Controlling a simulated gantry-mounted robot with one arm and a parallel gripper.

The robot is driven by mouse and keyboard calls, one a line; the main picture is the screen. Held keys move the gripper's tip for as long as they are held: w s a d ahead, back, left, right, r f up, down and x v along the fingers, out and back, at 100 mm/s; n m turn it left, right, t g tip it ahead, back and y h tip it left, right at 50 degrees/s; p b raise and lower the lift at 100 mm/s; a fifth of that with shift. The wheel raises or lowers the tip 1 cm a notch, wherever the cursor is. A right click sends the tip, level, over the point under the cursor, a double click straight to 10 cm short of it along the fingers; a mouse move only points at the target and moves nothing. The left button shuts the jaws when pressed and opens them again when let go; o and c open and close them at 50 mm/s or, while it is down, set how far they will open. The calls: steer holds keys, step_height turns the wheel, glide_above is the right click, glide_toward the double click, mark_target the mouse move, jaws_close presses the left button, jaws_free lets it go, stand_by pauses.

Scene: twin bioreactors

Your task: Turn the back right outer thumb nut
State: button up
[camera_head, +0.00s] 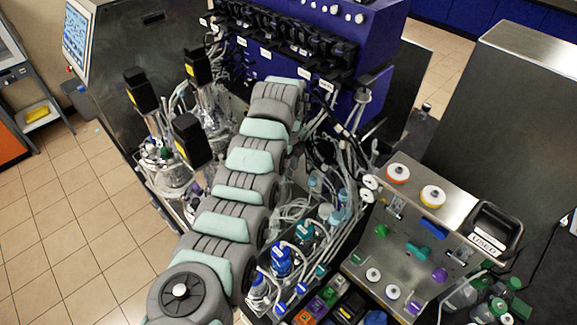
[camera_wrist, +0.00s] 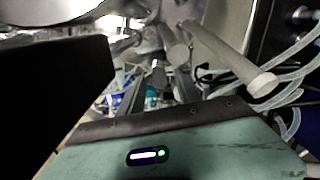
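In the wrist view my gripper (camera_wrist: 160,80) shows two dark fingers standing apart, with a gap between them. A small grey metal piece (camera_wrist: 157,72) appears in or behind this gap; I cannot tell whether it is a thumb nut or how far away it is. Pale metal rods with round ends (camera_wrist: 262,85) hang above and to the right of the fingers. In the head view my arm reaches up to the bioreactor area and hides my gripper. Glass bioreactor vessels (camera_head: 172,172) with black motors stand left of the arm. The back right outer thumb nut cannot be made out.
A black block (camera_wrist: 50,95) fills the left of the wrist view. Clear tubes (camera_wrist: 295,70) curve along its right. In the head view a purple pump cabinet (camera_head: 345,25) stands behind, bottles (camera_head: 282,258) and cables crowd the right, and a metal panel (camera_head: 425,230) stands further right.

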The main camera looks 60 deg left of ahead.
jaws_close()
stand_by(0.3)
